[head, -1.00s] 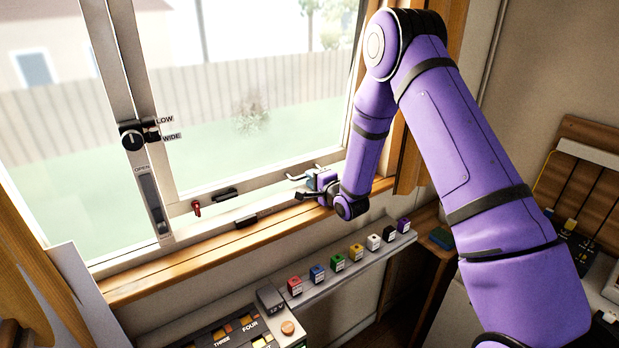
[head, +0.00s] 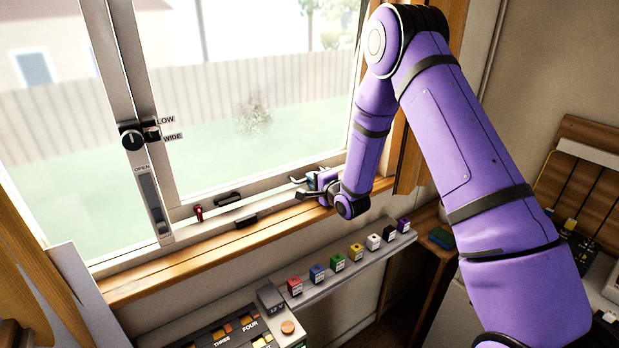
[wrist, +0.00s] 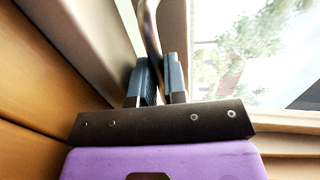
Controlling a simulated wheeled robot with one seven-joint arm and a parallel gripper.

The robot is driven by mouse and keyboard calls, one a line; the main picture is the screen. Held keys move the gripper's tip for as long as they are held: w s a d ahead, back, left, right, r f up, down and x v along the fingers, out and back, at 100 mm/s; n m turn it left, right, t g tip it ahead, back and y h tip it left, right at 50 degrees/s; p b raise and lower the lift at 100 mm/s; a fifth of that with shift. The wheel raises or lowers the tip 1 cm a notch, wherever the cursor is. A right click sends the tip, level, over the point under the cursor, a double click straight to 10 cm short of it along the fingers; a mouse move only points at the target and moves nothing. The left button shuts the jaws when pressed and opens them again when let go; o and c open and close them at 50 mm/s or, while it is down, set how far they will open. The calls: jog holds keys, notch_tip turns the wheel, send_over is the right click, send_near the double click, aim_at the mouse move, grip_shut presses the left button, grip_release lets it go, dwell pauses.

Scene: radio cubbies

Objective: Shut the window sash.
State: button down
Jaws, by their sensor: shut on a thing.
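The window sash (head: 262,188) is the large glazed pane with a pale frame, left of my arm in the head view. A metal handle (wrist: 149,25) curves down between my fingers in the wrist view. My gripper (head: 307,187) is at the right part of the sash's lower rail and is shut on this handle; its two dark fingers (wrist: 160,75) show in the wrist view. A red latch (head: 198,213) and a dark pull (head: 228,198) sit at the sash's lower left. My gripper hides part of the rail, so I cannot tell how wide any gap is.
A dark knob (head: 131,136) with LOW and WIDE labels is on the left upright. A wooden sill (head: 190,270) runs below the window. Several coloured blocks stand on a narrow shelf (head: 325,287) beneath. A button panel (head: 225,335) is at the bottom.

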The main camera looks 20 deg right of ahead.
jog(key=shift+g, duration=0.5)
jog(key=v, duration=0.5)
jog(key=shift+s+d+f, duration=0.2)
jog(key=shift+s, duration=0.2)
jog(key=shift+s+d+f, duration=0.1)
jog(key=shift+s, duration=0.5)
jog(key=c, duration=1.5)
grip_release()
jog(key=shift+s, duration=0.1)
jog(key=shift+o, duration=0.2)
jog(key=shift+s+d, duration=0.1)
jog(key=v, duration=1)
jog(key=shift+s+r, duration=0.25)
